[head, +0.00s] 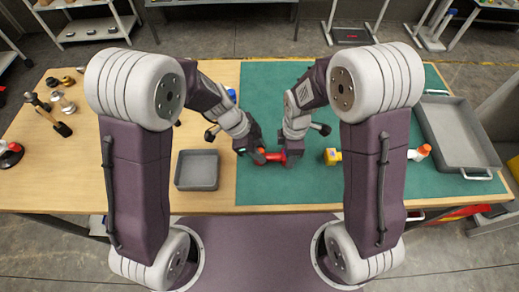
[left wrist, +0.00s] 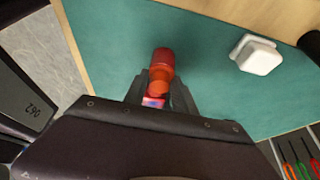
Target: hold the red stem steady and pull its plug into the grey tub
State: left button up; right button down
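The red stem (head: 272,157) is low over the green mat in the head view, between my two grippers. My left gripper (head: 259,156) has its dark fingers on the stem's left end. In the left wrist view the red stem (left wrist: 162,62) sticks out from between these fingers, which lie close on both sides of its narrower orange-red part. My right gripper (head: 292,153) is at the stem's right end; its fingertips are too small and covered to tell open or shut. I cannot make out the plug separately. The small grey tub (head: 197,170) stands empty on the wood, left of the mat.
A yellow part (head: 332,157) lies right of my right gripper. An orange-and-white item (head: 420,152) and a large grey tray (head: 455,135) are further right. A white block (left wrist: 257,54) lies on the mat. Several tools (head: 52,115) stand at the far left.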

aim_at(260, 150)
pick_arm(q)
grip_shut()
jog(key=shift+r, duration=0.6)
jog(key=shift+r, duration=2.2)
pick_arm(e)
jog(key=c, duration=0.7)
grip_release()
notch_tip(260, 150, up, 12)
